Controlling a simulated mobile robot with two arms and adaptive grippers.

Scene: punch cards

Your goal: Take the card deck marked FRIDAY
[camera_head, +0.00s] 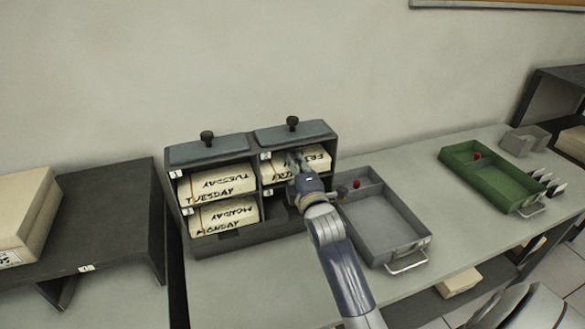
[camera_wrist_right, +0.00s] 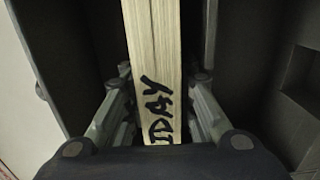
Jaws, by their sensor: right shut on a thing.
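The FRIDAY deck (camera_head: 318,160) is a cream block of cards with black lettering. It sits in the upper right compartment of the dark grey rack (camera_head: 240,241). My right gripper (camera_head: 297,163) reaches into that compartment and is shut on the deck; the gripper hides the middle of its lettering. In the right wrist view the deck (camera_wrist_right: 152,60) stands between the two fingers (camera_wrist_right: 160,88), with "DAY" readable on its edge. My left gripper is not in view.
The TUESDAY deck (camera_head: 218,184) and MONDAY deck (camera_head: 223,215) fill the left compartments. The lower right compartment looks empty. A grey tray (camera_head: 397,252) and a green tray (camera_head: 512,196) stand to the right. A dark shelf (camera_head: 110,215) is at left.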

